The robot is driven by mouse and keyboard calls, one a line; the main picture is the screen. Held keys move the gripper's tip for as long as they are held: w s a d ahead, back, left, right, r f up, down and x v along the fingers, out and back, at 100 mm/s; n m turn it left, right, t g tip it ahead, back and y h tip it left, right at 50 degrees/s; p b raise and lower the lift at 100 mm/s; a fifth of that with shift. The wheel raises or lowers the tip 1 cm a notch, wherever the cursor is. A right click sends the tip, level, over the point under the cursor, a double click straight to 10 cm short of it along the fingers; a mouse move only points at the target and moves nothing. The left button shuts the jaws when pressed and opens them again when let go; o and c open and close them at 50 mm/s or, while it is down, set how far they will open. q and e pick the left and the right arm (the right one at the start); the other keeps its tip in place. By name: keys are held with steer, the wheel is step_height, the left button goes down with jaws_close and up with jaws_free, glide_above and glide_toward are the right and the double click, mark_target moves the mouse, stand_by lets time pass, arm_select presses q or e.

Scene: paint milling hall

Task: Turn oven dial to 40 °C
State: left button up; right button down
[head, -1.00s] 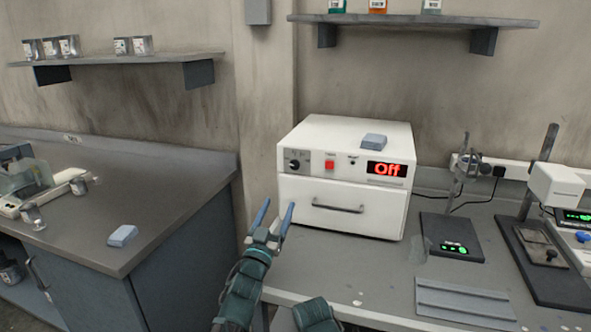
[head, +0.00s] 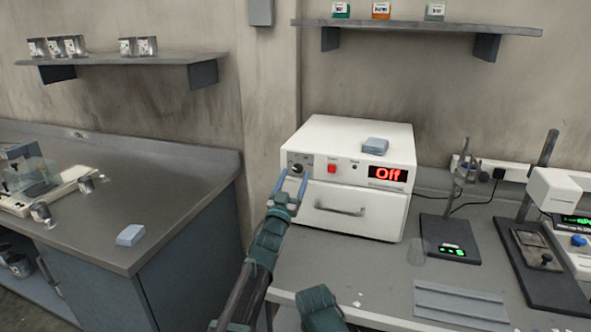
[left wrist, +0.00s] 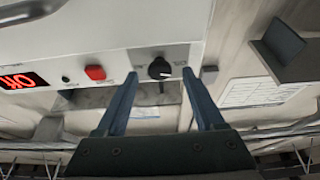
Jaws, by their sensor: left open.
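The white oven (head: 352,145) stands on the bench with its display (head: 387,174) reading "Off" in red. Its black dial (head: 297,169) is at the left of the front panel, left of a red button (head: 332,168). My left gripper (head: 292,184) is open, its blue fingers raised at the panel just below the dial. In the left wrist view the dial (left wrist: 160,69) sits between the two fingertips (left wrist: 160,74), one to each side. I cannot tell whether they touch it.
A blue-grey block (head: 375,146) lies on top of the oven. The oven's drawer handle (head: 339,209) juts out below the panel.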

arm_select(q)
steer(key=shift+w+d+r, duration=0.2)
steer(key=shift+w+r, duration=0.1)
steer(key=shift+w, duration=0.3)
steer(key=shift+c, duration=0.2)
jaws_close()
